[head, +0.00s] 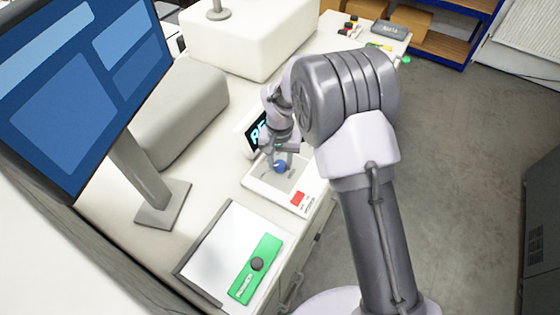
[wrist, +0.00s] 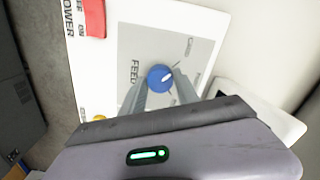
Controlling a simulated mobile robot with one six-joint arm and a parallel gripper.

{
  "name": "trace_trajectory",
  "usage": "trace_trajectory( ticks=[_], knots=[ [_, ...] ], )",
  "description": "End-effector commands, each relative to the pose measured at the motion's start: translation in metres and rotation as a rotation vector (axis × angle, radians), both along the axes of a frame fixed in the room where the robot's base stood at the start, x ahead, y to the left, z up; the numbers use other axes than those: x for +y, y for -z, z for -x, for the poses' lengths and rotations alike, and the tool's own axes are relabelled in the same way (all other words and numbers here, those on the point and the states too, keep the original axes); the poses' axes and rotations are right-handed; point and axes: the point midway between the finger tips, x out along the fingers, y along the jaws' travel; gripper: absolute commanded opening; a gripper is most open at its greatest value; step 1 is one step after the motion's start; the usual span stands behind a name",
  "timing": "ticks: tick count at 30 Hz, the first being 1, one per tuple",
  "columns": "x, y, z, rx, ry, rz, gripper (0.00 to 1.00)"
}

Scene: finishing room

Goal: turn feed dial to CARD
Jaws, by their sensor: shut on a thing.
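The feed dial (wrist: 160,78) is a round blue knob with a white pointer mark, on a grey plate of a white control panel (wrist: 215,25). In the wrist view the mark points to the upper right, roughly toward the CARD label (wrist: 188,46); I cannot tell if it lines up exactly. The word FEED (wrist: 134,72) is left of the dial. My gripper (wrist: 166,86) is shut on the dial, one finger on each side. In the head view the blue dial (head: 280,167) shows just below my gripper (head: 280,157).
A red power switch (head: 297,199) sits on the panel's near side. A display (head: 258,132) stands behind the panel, and a monitor (head: 80,85) stands left. Open floor lies right.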

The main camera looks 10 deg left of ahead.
Motion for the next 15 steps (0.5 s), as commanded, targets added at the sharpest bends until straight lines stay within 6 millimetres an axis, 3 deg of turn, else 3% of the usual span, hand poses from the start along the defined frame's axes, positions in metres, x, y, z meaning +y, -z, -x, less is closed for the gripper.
trace_trajectory(
  ticks=[8, 9, 12, 15],
  knots=[
    [0.0004, -0.001, -0.0011, -0.003, -0.002, -0.001, 0.0],
    [0.0004, -0.001, -0.0011, -0.003, -0.002, -0.001, 0.39],
    [0.0004, -0.0009, -0.0009, -0.003, -0.001, -0.001, 0.58],
    [0.0003, -0.0006, -0.0007, -0.002, -0.001, 0.0, 0.59]
  ],
)
